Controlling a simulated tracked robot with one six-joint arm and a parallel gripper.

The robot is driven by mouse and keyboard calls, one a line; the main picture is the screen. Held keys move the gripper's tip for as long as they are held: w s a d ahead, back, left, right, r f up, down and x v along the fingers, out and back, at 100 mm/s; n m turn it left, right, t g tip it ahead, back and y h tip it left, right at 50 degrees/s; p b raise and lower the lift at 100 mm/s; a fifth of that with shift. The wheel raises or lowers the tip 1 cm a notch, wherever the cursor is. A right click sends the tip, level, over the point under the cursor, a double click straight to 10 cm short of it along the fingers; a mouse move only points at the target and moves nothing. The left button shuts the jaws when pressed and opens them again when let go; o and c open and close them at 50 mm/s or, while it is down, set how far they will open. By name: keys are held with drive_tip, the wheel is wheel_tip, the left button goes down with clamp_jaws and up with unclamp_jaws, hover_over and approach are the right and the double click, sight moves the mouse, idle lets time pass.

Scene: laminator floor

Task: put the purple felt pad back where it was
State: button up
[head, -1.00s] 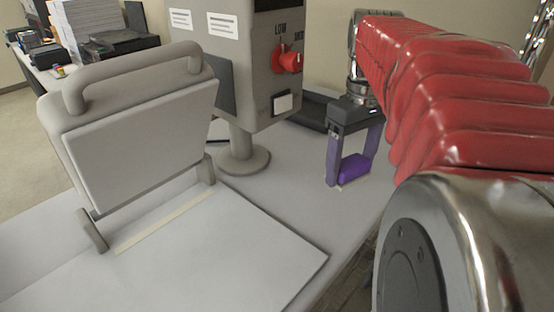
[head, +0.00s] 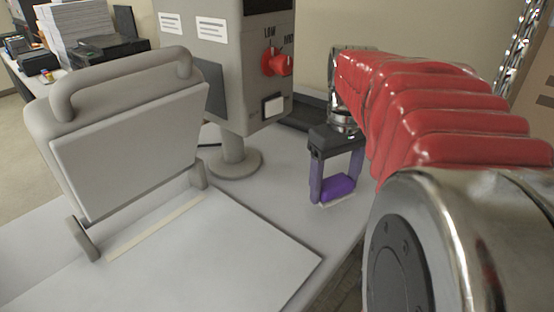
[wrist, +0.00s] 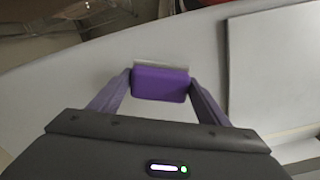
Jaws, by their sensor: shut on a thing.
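The purple felt pad (head: 338,188) is a small purple block between the fingertips of my gripper (head: 335,190). It also shows in the wrist view (wrist: 160,84), spanning the gap between the two purple fingers of my gripper (wrist: 160,86). My gripper is shut on the pad and points down at the grey table top, to the right of the press. A thin pale strip (wrist: 160,63) shows along the pad's far edge in the wrist view. Whether the pad touches the table, I cannot tell.
The grey press has a raised, handled lid (head: 130,140) and a flat base plate (head: 210,255) left of my gripper. A control box (head: 235,70) with a red knob (head: 275,62) stands on a post behind. A dark tray (head: 305,112) lies behind my gripper. Bare table (head: 285,180) surrounds it.

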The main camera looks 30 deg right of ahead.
sight(332, 197)
drive_tip(key=shift+f, duration=0.25)
drive_tip(key=shift+f, duration=1.85)
drive_tip(key=shift+f, duration=0.1)
drive_tip(key=o, duration=1)
wheel_tip(332, 197, up, 12)
drive_tip(key=shift+r, duration=0.1)
